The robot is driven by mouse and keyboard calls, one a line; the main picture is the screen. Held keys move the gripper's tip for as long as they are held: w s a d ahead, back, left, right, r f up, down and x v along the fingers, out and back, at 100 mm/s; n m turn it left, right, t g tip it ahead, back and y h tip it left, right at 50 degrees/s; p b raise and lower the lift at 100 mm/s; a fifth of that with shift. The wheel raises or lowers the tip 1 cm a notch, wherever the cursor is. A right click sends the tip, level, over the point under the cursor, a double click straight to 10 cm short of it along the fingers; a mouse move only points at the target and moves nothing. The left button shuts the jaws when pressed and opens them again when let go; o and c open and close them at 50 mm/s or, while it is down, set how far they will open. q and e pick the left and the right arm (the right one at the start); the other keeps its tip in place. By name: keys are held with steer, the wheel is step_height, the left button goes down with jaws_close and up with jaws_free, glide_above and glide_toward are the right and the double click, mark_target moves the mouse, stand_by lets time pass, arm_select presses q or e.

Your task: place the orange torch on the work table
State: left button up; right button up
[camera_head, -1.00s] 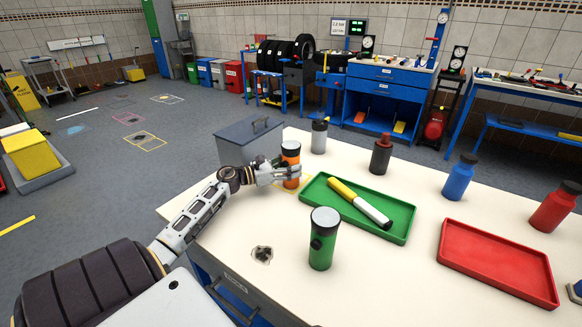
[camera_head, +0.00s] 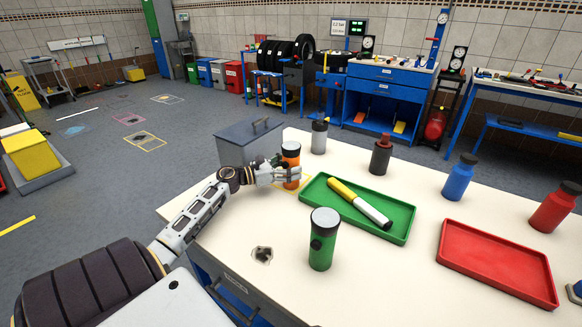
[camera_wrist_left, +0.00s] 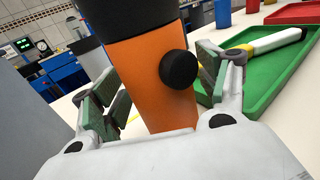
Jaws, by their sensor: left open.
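The orange torch (camera_head: 290,154), with a dark head and a black side button, stands upright on the work table (camera_head: 200,214), beside the grey box. It also fills the middle of the left wrist view (camera_wrist_left: 152,75). My left gripper (camera_head: 291,173) is open, with its fingers on either side of the torch. In the left wrist view a gap shows between the right finger and the torch body; the torch's base is hidden behind the gripper. My right gripper is not in view.
A grey lidded box (camera_head: 249,143) stands left of the torch. A green tray (camera_head: 400,225) holding a yellow-and-white marker-like tool (camera_head: 358,203) lies close to its right. A green torch (camera_head: 322,240) stands in front. A grey bottle (camera_head: 319,137) stands behind. A red tray (camera_head: 495,260) lies farther right.

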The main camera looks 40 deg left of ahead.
arm_select(q)
steer(key=shift+v, duration=3.75)
